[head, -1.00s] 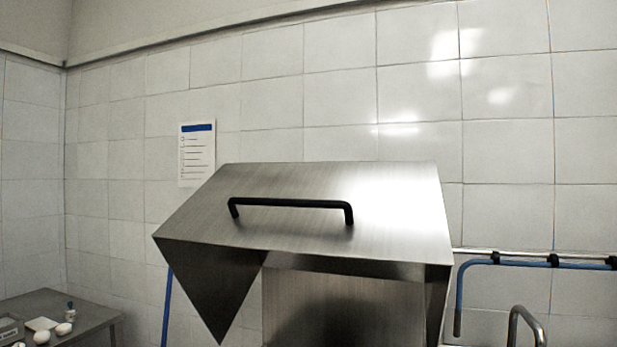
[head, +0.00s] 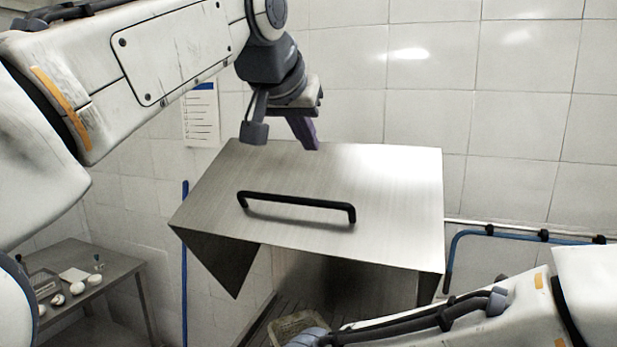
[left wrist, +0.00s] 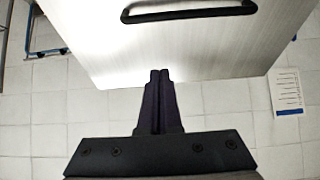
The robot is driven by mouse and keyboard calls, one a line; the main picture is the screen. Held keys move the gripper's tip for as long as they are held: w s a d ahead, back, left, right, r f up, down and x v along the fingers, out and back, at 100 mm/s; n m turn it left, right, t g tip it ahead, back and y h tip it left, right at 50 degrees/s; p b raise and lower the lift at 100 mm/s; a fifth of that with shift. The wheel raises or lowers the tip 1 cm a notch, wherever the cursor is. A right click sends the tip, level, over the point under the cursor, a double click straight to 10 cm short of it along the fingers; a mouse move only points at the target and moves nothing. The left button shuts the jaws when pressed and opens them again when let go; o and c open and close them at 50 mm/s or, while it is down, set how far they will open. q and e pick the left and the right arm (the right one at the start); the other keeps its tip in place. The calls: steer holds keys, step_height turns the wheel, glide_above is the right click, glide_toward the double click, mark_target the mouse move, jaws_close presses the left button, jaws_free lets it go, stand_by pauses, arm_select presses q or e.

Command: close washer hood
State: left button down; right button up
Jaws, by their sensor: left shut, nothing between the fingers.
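The washer hood (head: 330,180) is a brushed steel box lid, raised above the washer, with its underside open toward me. Its black bar handle (head: 296,205) is on the sloping top face. My left gripper (head: 312,147) is at the hood's back upper edge, above and behind the handle. In the left wrist view its fingers (left wrist: 160,75) are shut together with nothing between them and point at the hood (left wrist: 200,45). The handle (left wrist: 188,12) shows at the top of that view. Whether the fingers touch the hood I cannot tell. My right arm shows at the lower right; its gripper is out of sight.
A perforated basket (head: 297,325) sits under the hood, partly hidden by my right arm. A steel side table (head: 110,275) with white cups stands at the left. A blue pipe (head: 520,236) runs along the tiled wall at right. A notice (head: 201,115) hangs behind.

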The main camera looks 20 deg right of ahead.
arm_select(q)
steer(key=p, duration=0.2)
glide_above(318, 201)
steer(key=f, duration=0.5)
steer(key=shift+w+d+f, duration=0.2)
steer(key=shift+w, duration=0.15)
step_height(318, 201, down, 2)
steer(key=shift+s+f+b, duration=0.1)
steer(key=shift+b, duration=0.25)
steer(key=shift+s+a+f, duration=0.2)
steer(key=shift+s+f, duration=0.05)
steer(key=shift+f, duration=0.05)
steer(key=shift+s+a+f, duration=0.1)
steer(key=shift+s+f, duration=0.1)
steer(key=shift+f, duration=0.5)
